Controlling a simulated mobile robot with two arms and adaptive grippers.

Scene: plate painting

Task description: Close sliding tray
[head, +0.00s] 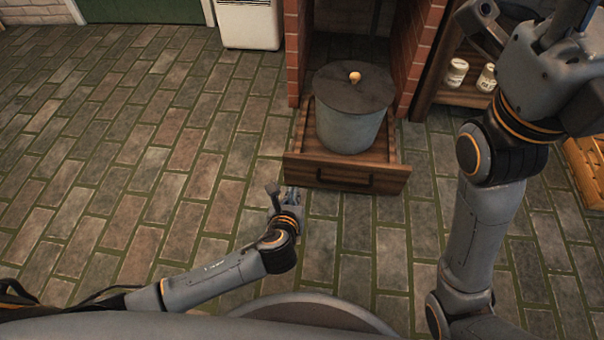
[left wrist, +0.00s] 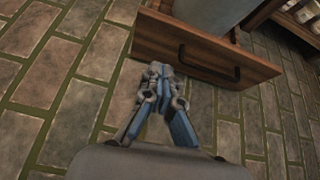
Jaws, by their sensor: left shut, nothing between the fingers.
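The wooden sliding tray (head: 302,165) is pulled out of the brick housing at floor level. Its front panel has a dark bar handle (head: 346,180) and faces me. A grey pot (head: 348,130) with a dark lid (head: 352,88) and a light knob stands in the tray. My left gripper (head: 289,192) is just in front of the panel's left end, low over the floor. In the left wrist view the gripper (left wrist: 158,72) is shut and empty, pointing at the panel (left wrist: 170,38); I cannot tell if it touches. The handle (left wrist: 205,70) is to its right. My right arm is raised at the right; its fingertips are not clear.
Red brick pillars (head: 416,50) flank the tray. A wooden shelf with white jars (head: 456,72) stands to the right, and a wooden crate (head: 587,170) is at the right edge. A white appliance (head: 250,25) is at the back. The brick floor at left is clear.

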